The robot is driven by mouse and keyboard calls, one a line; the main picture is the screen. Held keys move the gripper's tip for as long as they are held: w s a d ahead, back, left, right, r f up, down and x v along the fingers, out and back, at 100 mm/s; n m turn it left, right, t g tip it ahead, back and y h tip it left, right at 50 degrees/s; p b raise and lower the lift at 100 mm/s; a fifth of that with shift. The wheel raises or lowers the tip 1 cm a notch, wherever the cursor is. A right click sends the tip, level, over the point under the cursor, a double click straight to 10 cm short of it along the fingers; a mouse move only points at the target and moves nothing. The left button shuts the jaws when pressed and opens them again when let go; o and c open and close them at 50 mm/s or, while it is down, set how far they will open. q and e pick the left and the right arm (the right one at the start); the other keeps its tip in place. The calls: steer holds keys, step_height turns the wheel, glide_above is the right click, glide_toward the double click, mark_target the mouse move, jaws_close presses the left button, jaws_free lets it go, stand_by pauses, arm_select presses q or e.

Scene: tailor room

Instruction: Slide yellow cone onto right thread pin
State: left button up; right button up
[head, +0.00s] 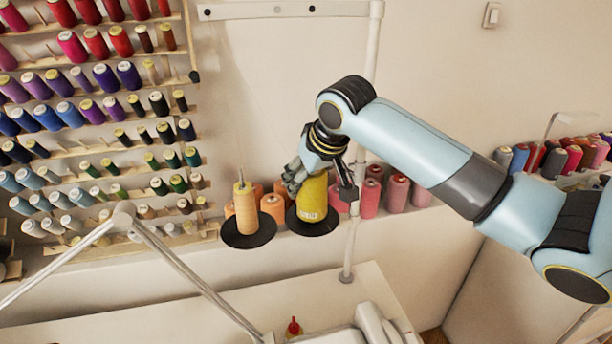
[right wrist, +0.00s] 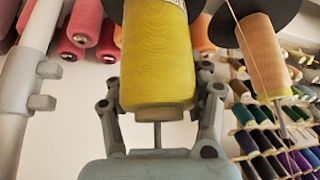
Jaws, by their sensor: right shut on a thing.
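The yellow cone (head: 313,199) stands about upright over the right black disc (head: 322,228) of the thread stand. My right gripper (head: 318,178) is shut on it from above. In the right wrist view the yellow cone (right wrist: 157,60) lies between my two fingers, and the right thread pin (right wrist: 158,135) sticks out of its narrow end, so the cone is around the pin. The cone's base is at the disc; I cannot tell if it touches fully. My left gripper is not in view.
A peach cone (head: 245,208) stands on the left disc (head: 250,238), close beside. Pink cones (head: 370,197) stand behind, near a white upright pole (head: 351,245). A rack of coloured spools (head: 85,110) covers the left wall. A white sewing machine (head: 375,325) is below.

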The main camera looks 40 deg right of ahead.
steer(key=shift+f, duration=0.3)
steer(key=o, duration=1.4)
steer(key=shift+r, duration=0.1)
steer(key=v, duration=1.2)
